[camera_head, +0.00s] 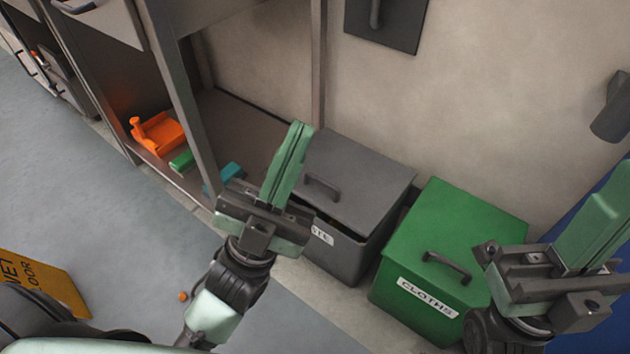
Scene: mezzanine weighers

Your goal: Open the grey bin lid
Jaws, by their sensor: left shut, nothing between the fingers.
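The grey bin (349,255) stands against the wall, its front label partly hidden by my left gripper. Its grey lid (365,182) lies on top with a dark handle (323,187). A dark gap with a bit of yellow shows under the lid's front edge, so the lid looks slightly raised there. My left gripper (297,130) is shut and empty, its fingers pointing up the picture across the bin's left side, left of the handle. I cannot tell whether it touches the lid. My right gripper (606,218) is at the right edge, partly cut off, and its opening is unclear.
A green bin (455,225) labelled CLOTHS stands right of the grey one, its handle beside my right gripper. A shelf unit at left holds an orange object (160,133) and smaller green and teal ones. A yellow wet floor sign (45,280) stands lower left. Open floor lies at left.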

